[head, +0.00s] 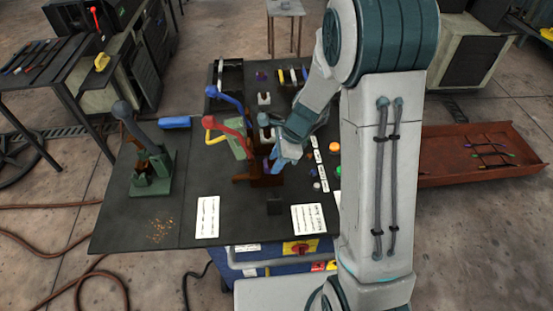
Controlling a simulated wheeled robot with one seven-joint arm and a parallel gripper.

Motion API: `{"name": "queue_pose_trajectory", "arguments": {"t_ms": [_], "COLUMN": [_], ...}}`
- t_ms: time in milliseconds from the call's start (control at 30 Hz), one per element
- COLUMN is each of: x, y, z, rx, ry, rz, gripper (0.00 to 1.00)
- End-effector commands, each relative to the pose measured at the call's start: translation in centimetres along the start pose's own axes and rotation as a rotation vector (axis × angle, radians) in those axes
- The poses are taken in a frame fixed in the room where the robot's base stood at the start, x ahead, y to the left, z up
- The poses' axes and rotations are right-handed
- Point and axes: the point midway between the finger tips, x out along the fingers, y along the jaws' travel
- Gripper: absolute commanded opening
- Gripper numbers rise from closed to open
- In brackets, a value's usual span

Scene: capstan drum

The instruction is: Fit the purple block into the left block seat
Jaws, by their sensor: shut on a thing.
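My gripper (274,164) is at the middle of the dark table, low over a dark red-brown stand (262,181). It is shut on a small purple piece, which I take to be the purple block (267,163). The fingers and the stand hide most of it, so its tilt and any contact with the stand cannot be told. Another purple patch (262,76) lies at the back of the table. I cannot make out which part is the left block seat.
Red (226,126) and blue (228,97) levers rise just left of my gripper. A green lever stand (152,172) is farther left. Small coloured parts lie right. The front left is mostly clear.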

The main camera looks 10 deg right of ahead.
Motion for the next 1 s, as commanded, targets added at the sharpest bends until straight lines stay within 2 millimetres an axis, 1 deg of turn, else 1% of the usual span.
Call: {"name": "queue_pose_trajectory", "arguments": {"t_ms": [133,167,200,233,500,633,767,1000], "x": [0.5,0.4,0.4,0.4,0.3,-0.5,-2.9,-8.1], "y": [0.0,0.0,0.0,0.0,0.0,-0.1,-0.1,-0.1], "z": [-0.2,-0.2,-0.1,-0.1,-0.1,0.1,0.1,0.1], "rx": [0.000,0.000,0.000,0.000,0.000,-0.001,-0.002,-0.002], "ry": [0.000,0.000,0.000,0.000,0.000,0.000,0.000,-0.001], "rz": [0.000,0.000,0.000,0.000,0.000,-0.003,-0.006,-0.005], "gripper": [0.00,0.41,0.52,0.54,0.54,0.54,0.54,0.54]}}
